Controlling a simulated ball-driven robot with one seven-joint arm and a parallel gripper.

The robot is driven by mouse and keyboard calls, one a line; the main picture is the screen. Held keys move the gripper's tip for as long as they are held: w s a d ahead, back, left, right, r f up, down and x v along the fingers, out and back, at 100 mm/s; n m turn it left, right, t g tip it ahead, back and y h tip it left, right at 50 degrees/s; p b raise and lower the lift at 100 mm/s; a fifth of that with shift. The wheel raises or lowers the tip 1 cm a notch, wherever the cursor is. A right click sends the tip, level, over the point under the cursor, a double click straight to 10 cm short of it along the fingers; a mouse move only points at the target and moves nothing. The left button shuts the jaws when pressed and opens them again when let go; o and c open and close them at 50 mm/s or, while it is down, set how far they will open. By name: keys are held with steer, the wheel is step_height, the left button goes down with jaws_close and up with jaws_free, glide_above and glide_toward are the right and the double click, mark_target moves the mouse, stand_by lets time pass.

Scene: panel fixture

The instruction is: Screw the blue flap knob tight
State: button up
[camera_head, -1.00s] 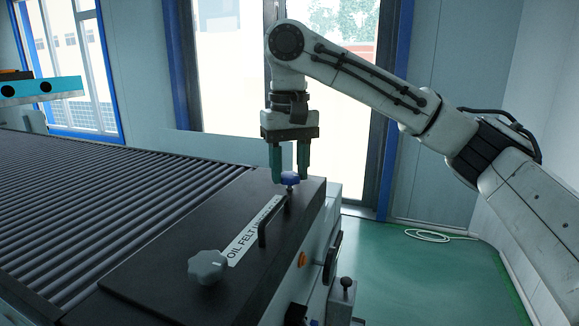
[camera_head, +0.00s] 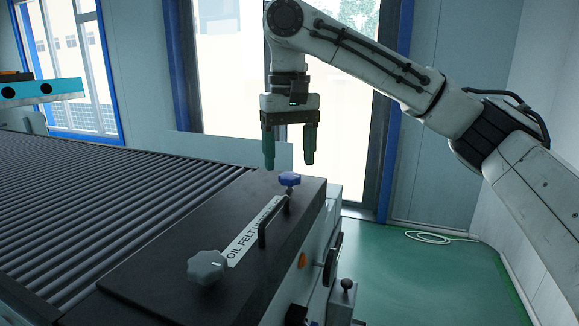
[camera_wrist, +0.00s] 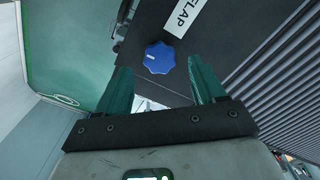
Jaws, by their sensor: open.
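The blue flap knob (camera_head: 289,179) sits at the far end of the dark flap panel (camera_head: 180,270). In the wrist view the knob (camera_wrist: 159,58) shows its lobed top between and beyond my fingers. My gripper (camera_head: 289,166) has two green fingers spread apart, with nothing between them. It hangs pointing down above the knob, with the fingertips a little higher than the knob's top. The wrist view also shows my gripper (camera_wrist: 162,84) open.
A grey lobed knob (camera_head: 207,267) is at the panel's near end. A dark handle (camera_head: 272,220) and a white label (camera_head: 250,235) lie between the knobs. Rollers (camera_head: 100,200) run along the left. Green floor lies open at right.

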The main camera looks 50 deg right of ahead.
mark_target(289, 175)
step_height(289, 175, up, 8)
stand_by(0.4)
stand_by(0.6)
